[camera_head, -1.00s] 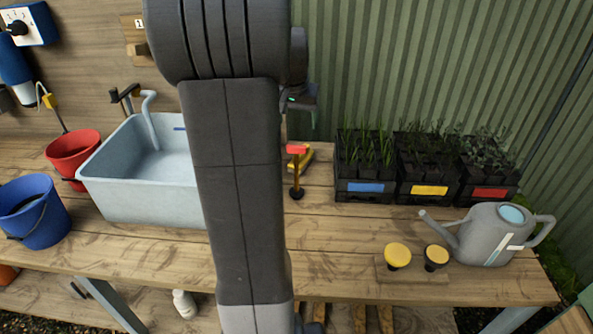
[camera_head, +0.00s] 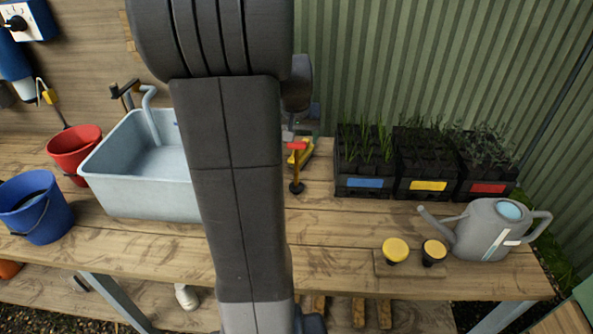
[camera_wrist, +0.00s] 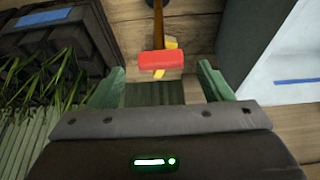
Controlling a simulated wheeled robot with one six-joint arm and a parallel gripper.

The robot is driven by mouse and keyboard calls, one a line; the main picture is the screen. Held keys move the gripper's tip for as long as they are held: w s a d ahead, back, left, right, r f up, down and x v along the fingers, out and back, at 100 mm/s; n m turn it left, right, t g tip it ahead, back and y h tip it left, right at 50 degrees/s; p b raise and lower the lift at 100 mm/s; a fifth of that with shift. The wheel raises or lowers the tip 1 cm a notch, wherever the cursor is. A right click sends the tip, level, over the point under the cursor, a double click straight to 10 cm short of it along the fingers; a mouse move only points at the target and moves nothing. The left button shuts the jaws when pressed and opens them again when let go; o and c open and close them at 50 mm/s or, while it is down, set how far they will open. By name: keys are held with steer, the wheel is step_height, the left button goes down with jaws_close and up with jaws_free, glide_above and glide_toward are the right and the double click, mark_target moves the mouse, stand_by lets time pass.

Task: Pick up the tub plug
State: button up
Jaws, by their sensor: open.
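What looks like the tub plug (camera_head: 297,187) stands upright on the bench right of the sink. It has a dark round base, a thin wooden-brown stem and a red crossbar handle. In the wrist view its red handle (camera_wrist: 160,63) lies just beyond and between the fingertips. My gripper (camera_wrist: 162,86) is open and empty, with its two green fingers on either side of the handle's line. In the head view my arm hides most of the gripper, and a grey part of it shows just above the handle.
A yellow object (camera_head: 306,155) lies close behind the plug. The pale blue sink (camera_head: 140,198) stands left, and black seedling crates (camera_head: 362,184) stand right. A grey watering can (camera_head: 480,238) and two yellow-and-black round pieces (camera_head: 396,249) are front right. The front bench middle is clear.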

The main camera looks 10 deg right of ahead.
mark_target(297, 142)
steer(key=shift+x, duration=2.65)
steer(key=shift+s, duration=0.15)
steer(key=c, duration=1.4)
steer(key=shift+c, duration=0.2)
